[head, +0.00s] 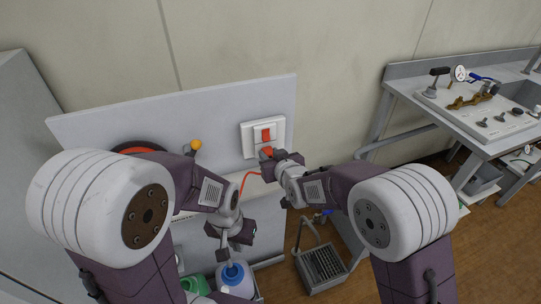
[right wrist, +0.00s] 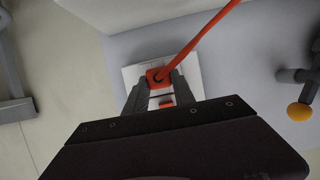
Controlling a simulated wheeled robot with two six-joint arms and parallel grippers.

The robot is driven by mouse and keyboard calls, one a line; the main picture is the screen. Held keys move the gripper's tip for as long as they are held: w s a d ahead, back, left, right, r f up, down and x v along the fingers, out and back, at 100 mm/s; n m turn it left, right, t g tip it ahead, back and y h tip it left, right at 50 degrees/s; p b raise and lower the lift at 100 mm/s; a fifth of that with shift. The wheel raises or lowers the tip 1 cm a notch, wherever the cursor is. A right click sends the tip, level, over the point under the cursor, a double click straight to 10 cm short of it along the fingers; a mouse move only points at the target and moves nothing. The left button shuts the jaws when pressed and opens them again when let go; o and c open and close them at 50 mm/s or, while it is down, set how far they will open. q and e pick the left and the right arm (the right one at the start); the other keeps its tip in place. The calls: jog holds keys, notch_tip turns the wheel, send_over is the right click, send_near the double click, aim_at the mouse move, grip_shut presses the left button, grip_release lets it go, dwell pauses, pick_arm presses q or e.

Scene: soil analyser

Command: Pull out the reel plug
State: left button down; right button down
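The red reel plug (right wrist: 157,77) sits at the white wall socket (head: 248,140), with its orange-red cable (right wrist: 202,40) running up and right in the right wrist view. In the head view the plug (head: 267,152) is partly hidden by my right gripper (head: 273,158). That gripper's fingers (right wrist: 160,82) lie on both sides of the plug and appear to touch it. Whether the plug is fully seated cannot be told. The reel (head: 138,149) shows as a red rim, mostly hidden behind my left arm. My left gripper (head: 232,246) hangs low, away from the plug; its fingers are unclear.
An orange knob (head: 196,145) stands out from the grey panel (head: 225,103) left of the socket. A blue-capped bottle (head: 236,277) is below my left gripper. A grey basket (head: 322,266) is on the floor. A bench (head: 420,84) stands at right.

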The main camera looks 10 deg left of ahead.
jog(key=c, duration=1.8)
grip_release()
grip_shut()
jog(key=shift+s+d, duration=0.35)
jog(key=shift+s, duration=0.1)
jog(key=shift+s, duration=0.1)
jog(key=shift+s+d+b, duration=0.3)
jog(key=shift+s+b, duration=0.05)
jog(key=shift+b, duration=0.1)
jog(key=shift+s+d+b, duration=0.2)
jog(key=shift+s+d, duration=0.25)
jog(key=shift+s, duration=0.25)
jog(key=shift+s+d+b, duration=0.2)
jog(key=shift+s+d, duration=0.25)
jog(key=shift+s, duration=0.2)
